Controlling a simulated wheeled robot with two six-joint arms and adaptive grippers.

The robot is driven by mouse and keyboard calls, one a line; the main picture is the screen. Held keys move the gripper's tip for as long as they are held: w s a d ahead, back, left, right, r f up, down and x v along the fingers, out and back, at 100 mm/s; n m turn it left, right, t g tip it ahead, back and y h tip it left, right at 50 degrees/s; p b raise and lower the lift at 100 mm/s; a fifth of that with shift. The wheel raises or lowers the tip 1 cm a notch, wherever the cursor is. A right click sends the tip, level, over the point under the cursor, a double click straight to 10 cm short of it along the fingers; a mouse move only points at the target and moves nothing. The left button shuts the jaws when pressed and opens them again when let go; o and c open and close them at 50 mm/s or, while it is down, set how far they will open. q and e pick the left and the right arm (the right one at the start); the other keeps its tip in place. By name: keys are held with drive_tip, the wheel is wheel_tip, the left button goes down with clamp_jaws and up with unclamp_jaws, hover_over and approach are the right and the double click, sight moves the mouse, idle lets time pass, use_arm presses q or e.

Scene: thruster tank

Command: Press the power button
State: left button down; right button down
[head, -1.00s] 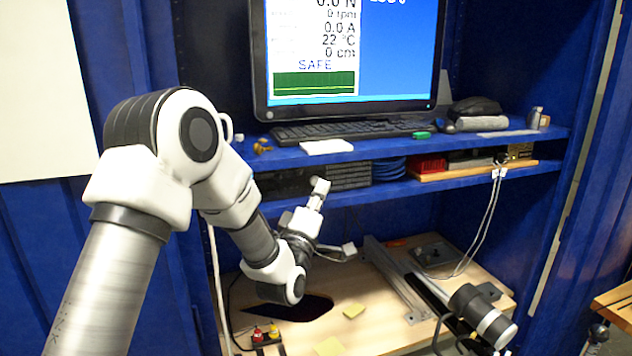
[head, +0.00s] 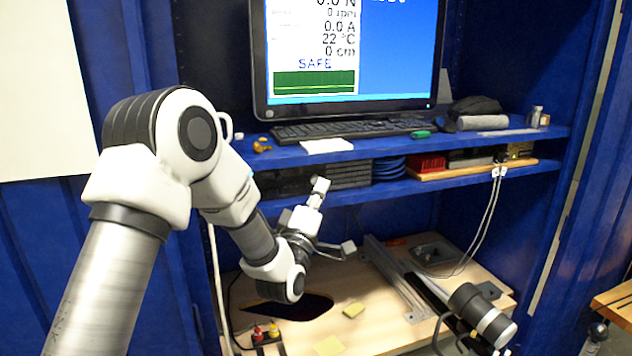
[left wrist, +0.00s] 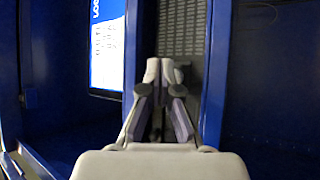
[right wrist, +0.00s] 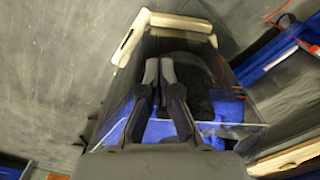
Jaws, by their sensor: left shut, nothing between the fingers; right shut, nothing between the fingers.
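I cannot make out the power button in any view; it may be too small or hidden. The dark ribbed equipment (head: 347,176) sits on the lower shelf under the monitor. My left gripper (head: 320,185) is shut and empty, in front of this equipment. In the left wrist view its closed fingertips (left wrist: 165,66) point at the ribbed grey surface (left wrist: 181,28); I cannot tell whether they touch it. My right gripper (right wrist: 158,68) is shut and empty, in front of a clear-walled box (right wrist: 232,108) with a pale rim.
The monitor (head: 400,50) and keyboard (head: 350,130) stand on the upper blue shelf (head: 480,143). A red box (head: 427,163) and blue coiled cable (head: 388,168) are on the lower shelf. The wooden bench (head: 385,328) below holds yellow notes, a metal rail and red and yellow knobs.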

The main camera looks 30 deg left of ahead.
idle(0.4)
use_arm(q)
drive_tip(key=shift+w+a, duration=0.3)
drive_tip(key=shift+a, duration=0.05)
drive_tip(key=shift+w+a+b, duration=0.25)
drive_tip(key=shift+b, duration=0.2)
idle(0.6)
drive_tip(key=shift+s+d+b, duration=0.45)
drive_tip(key=shift+s+d, duration=0.1)
drive_tip(key=shift+d, duration=0.05)
